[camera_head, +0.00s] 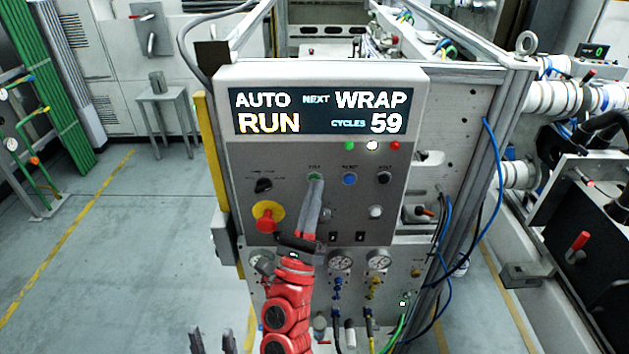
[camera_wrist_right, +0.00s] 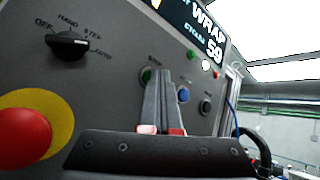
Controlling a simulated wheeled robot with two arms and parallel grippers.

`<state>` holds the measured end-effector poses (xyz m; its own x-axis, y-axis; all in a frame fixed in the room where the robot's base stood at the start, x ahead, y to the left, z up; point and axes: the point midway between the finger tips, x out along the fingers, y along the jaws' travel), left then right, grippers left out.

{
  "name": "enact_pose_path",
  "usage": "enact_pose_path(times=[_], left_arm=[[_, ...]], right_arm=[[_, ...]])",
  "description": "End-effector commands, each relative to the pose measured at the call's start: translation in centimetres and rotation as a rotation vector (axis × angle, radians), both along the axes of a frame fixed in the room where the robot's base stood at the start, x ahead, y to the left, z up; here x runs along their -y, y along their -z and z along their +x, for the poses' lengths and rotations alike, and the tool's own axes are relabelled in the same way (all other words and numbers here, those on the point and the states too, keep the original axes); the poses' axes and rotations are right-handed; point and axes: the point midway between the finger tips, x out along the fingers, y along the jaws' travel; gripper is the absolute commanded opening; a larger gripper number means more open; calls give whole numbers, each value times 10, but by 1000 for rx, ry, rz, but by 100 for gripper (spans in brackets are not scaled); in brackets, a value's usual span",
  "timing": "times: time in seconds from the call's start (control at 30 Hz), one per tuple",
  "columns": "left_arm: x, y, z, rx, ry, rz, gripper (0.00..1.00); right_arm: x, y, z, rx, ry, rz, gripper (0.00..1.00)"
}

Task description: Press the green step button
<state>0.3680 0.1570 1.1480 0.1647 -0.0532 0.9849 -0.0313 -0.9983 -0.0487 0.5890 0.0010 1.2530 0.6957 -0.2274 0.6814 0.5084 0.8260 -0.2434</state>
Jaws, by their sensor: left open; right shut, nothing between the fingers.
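The green step button (camera_head: 316,177) is on the grey control panel (camera_head: 290,160), below the display, and is mostly hidden by my right gripper's tips. In the right wrist view only the left edge of the green button (camera_wrist_right: 146,75) shows beside the fingers. My right gripper (camera_head: 316,184) is shut and empty, its tips in front of the button. The wrist view shows the closed fingers (camera_wrist_right: 160,72) pointing at the panel; I cannot tell whether they touch the button. My left gripper (camera_head: 212,342) is open and empty at the bottom edge, low and away from the panel.
The display (camera_head: 320,110) reads AUTO RUN, NEXT WRAP, CYCLES 59. A blue button (camera_head: 349,179) and a black button (camera_head: 384,178) sit right of the green one. A black selector (camera_head: 263,185) and a red emergency stop (camera_head: 267,215) on yellow are left. Gauges (camera_head: 340,260) and hoses lie below.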

Motion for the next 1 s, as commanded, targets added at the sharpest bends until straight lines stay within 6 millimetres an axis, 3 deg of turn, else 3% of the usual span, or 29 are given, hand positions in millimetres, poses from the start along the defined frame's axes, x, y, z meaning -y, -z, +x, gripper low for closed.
enact_pose_path(times=[0.5, 1.0], left_arm=[[0, 3, 0, 0, 0, 0, 50], [0, 14, 0, 0, 0, 0, 50]], right_arm=[[0, 1, 1, -1, 0, 0, 0], [0, 1, -15, -1, -1, -2, 0]])
